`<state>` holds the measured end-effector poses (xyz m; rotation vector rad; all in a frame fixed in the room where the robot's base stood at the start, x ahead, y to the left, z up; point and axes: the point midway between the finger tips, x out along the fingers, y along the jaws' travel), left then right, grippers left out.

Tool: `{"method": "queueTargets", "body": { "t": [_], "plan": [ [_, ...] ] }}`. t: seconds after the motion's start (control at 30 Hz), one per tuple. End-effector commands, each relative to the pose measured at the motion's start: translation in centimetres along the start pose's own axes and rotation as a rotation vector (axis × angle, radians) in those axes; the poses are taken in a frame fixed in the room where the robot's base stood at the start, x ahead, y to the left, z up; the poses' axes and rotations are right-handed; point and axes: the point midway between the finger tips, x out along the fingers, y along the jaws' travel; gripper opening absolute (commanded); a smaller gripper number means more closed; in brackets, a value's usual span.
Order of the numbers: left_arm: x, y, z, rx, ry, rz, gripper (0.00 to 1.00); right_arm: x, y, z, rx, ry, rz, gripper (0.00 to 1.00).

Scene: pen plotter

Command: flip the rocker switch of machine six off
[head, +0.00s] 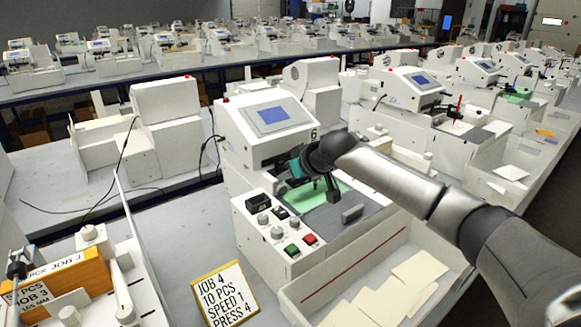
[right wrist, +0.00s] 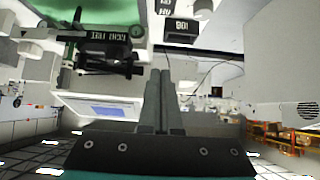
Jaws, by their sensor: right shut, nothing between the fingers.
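Machine six (head: 262,132) is a white unit with a blue screen and a "6" on its front. Its front control panel (head: 262,226) carries a black counter, knobs, a green button and a red button. A small black piece (head: 281,212) beside the counter looks like the rocker switch; its position is too small to tell. My left gripper is not in view.
A white tray (head: 385,285) with cream cards is in front of the machine. A job sign (head: 224,293) stands on the table at its left. An orange box (head: 60,280) is at the lower left. More machines line the tables behind and to the right.

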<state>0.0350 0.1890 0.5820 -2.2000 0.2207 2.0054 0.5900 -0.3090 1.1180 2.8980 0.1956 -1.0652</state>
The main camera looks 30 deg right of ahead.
Motion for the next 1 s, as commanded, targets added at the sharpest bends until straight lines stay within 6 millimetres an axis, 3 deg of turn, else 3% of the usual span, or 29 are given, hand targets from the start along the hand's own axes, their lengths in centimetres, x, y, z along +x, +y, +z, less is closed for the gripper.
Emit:
{"method": "queueTargets", "body": {
  "t": [0.1,0.3,1.0],
  "plan": [
    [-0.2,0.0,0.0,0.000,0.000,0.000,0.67,-1.6,0.0,-0.3,-0.001,0.000,0.000,0.00],
    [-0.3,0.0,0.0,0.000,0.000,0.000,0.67,-2.8,0.0,-0.7,0.000,-0.001,0.001,0.00],
    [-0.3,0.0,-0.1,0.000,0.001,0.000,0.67,-3.0,0.0,-0.7,0.000,-0.001,0.000,0.00]
  ]
}}
